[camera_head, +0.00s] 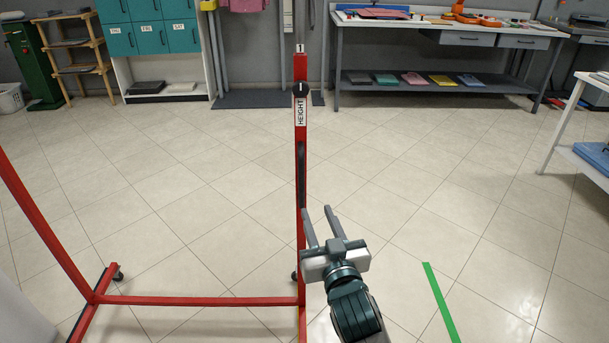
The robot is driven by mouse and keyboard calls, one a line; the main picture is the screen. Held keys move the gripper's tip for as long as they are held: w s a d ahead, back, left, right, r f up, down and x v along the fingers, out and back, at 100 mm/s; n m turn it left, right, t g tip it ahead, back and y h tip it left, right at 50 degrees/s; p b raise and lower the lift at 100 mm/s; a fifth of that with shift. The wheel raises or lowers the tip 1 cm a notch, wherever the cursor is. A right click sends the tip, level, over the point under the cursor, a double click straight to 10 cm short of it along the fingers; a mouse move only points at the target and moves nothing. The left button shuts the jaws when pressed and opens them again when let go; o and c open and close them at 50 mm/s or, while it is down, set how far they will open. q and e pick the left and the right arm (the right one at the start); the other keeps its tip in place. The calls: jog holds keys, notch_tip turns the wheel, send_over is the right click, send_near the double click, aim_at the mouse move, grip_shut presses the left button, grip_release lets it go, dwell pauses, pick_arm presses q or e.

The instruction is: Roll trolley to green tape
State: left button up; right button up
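The trolley (200,301) is a red wheeled frame with two uprights joined by a low bar. Its right upright (301,180) carries a "HEIGHT" label and a dark grip strip (301,175). The green tape (440,302) is a strip on the floor to the right of the trolley. My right gripper (321,217) is open, its two fingers apart and pointing away from me. It is beside the right upright, at its right; I cannot tell whether the left finger touches it. My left gripper is not in view.
Tiled floor is clear around the tape and beyond the trolley. A grey workbench (435,86) stands at the back right, and a white table (562,118) at the right edge. Teal lockers (151,40) and a wooden rack (75,68) stand at the back left.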

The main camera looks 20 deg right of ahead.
aim_at(302, 175)
dwell(0.3)
jog(key=w, duration=0.5)
jog(key=w+d, duration=0.1)
jog(key=w, duration=1.1)
jog(key=shift+w+d, duration=0.15)
jog(key=shift+d, duration=0.05)
grip_shut()
